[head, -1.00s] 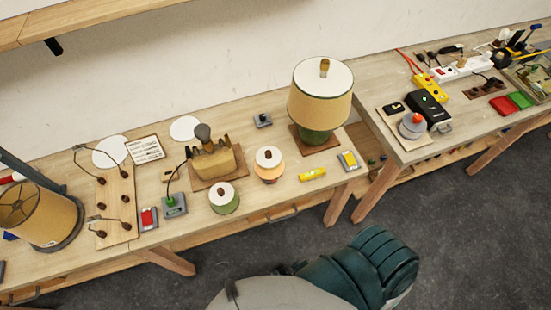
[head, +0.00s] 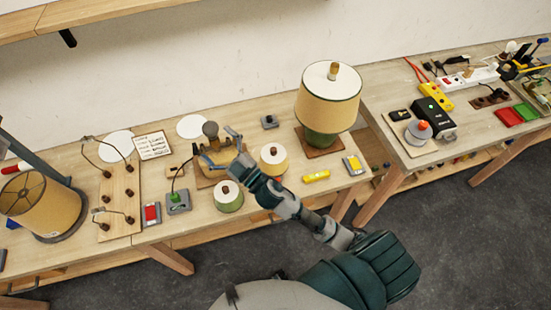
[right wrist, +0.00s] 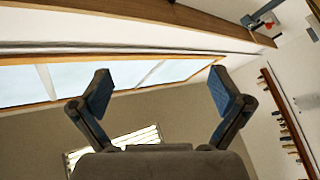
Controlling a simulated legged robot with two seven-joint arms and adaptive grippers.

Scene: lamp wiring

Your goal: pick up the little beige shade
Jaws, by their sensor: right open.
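The little beige shade (head: 273,160), with a white top and a brown knob, stands on the wooden table left of the big table lamp. My right forearm and wrist cross in front of its lower left side. My right gripper (head: 217,147) is open with nothing between its fingers, up and to the left of the shade, in front of the wooden block. In the right wrist view the spread fingers (right wrist: 160,95) show only wall, window and ceiling behind them; the shade is not in that view. My left gripper is not in view.
A small green shade (head: 229,196) stands just left of my wrist. The big lamp (head: 328,96) stands right of the beige shade, and a yellow level (head: 316,176) lies nearby. A wooden block with a dark knob (head: 211,131) stands behind my gripper.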

